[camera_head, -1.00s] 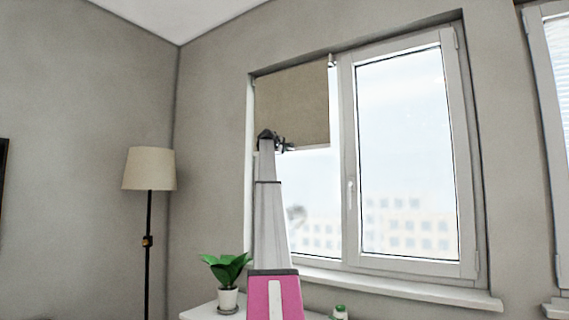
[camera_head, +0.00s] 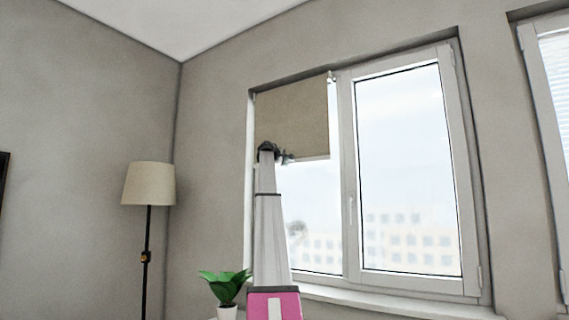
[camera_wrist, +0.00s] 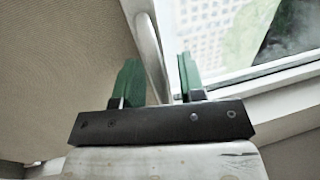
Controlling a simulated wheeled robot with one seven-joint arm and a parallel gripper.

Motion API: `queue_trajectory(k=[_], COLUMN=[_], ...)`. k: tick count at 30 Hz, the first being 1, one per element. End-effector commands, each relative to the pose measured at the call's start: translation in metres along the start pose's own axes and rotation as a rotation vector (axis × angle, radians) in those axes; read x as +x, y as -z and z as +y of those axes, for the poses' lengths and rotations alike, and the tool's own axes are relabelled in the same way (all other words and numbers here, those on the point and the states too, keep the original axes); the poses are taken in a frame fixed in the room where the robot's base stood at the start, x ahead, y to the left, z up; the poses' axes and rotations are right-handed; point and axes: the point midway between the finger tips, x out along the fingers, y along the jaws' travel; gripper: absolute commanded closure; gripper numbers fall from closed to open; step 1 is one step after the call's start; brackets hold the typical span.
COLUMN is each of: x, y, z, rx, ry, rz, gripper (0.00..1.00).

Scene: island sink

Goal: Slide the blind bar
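The beige roller blind (camera_head: 292,115) hangs over the upper part of the left window pane. Its pale blind bar (camera_head: 316,159) runs along the lower edge. My gripper (camera_head: 286,158) is at the bar's left half, seen small and from behind in the head view. In the wrist view, the gripper's two green fingers (camera_wrist: 160,80) are apart, with the silver blind bar (camera_wrist: 150,50) passing between them. Gaps show beside the bar, and its lower end is hidden near the dark gripper body. The blind cloth (camera_wrist: 70,60) fills the left of the wrist view.
The right window pane (camera_head: 405,170) has a frame and handle next to the blind. A white sill (camera_head: 400,305) runs below. A floor lamp (camera_head: 149,184) stands at left, and a potted plant (camera_head: 225,288) is low beside my arm.

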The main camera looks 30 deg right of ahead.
Motion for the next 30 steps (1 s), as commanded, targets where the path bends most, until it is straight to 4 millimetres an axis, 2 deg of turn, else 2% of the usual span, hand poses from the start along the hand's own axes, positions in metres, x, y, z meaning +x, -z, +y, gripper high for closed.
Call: queue_trajectory(k=[8,21,25,30], x=[-0.021,-0.097,-0.107,-0.108], y=[0.000,-0.001,0.000,0.000], z=[-0.001,-0.001,-0.001,0.000], rx=[0.000,0.000,0.000,0.000], ry=[0.000,-0.001,0.000,0.000], rz=[0.000,0.001,0.001,0.000], gripper=[0.63,0.63,0.63,0.63])
